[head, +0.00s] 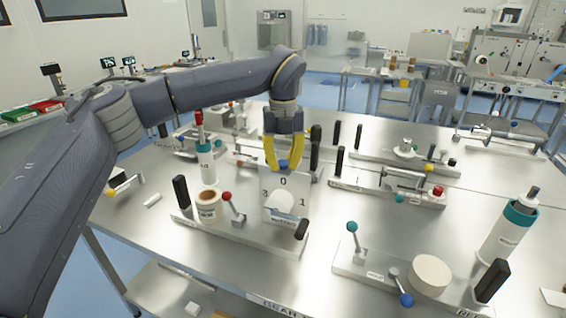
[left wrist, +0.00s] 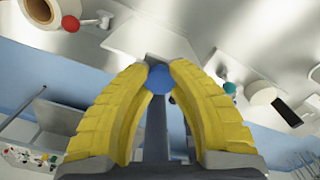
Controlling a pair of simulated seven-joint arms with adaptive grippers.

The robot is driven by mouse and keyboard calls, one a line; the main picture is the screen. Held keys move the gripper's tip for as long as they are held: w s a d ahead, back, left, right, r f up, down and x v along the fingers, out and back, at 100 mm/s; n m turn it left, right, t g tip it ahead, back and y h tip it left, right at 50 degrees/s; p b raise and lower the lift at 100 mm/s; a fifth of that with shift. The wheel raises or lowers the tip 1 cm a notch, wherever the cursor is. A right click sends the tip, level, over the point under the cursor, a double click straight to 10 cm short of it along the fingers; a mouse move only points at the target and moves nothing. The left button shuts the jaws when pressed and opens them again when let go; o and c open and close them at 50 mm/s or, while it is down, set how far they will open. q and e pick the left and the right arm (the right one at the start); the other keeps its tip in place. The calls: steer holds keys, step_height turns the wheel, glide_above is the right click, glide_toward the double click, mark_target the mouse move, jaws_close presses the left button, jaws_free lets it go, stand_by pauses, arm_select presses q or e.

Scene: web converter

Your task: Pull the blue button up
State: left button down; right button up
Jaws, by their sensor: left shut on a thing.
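The blue button (head: 283,164) is a round blue knob at the top edge of an upright white panel (head: 290,184) marked with numbers, in the middle of the head view. My left gripper (head: 283,168) points down over it, with its yellow fingers on either side of the knob. In the left wrist view the blue button (left wrist: 160,79) sits between the two yellow fingertips (left wrist: 159,72), which are shut on it. The fingers hide part of the knob's sides. My right gripper is not in view.
The panel stands on a white base with black handles, a red-knobbed lever (head: 228,197) and a labelled roll (head: 208,205). A teal-topped bottle (head: 206,160) stands left of the gripper. Another base with a teal-knobbed lever (head: 352,227) and a white disc (head: 430,274) lies front right.

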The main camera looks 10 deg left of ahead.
mark_target(283, 163)
arm_select(q)
steer(key=shift+r, duration=0.65)
stand_by(0.6)
steer(key=shift+c, duration=1)
jaws_free()
steer(key=shift+r, duration=0.1)
steer(key=shift+r, duration=2.85)
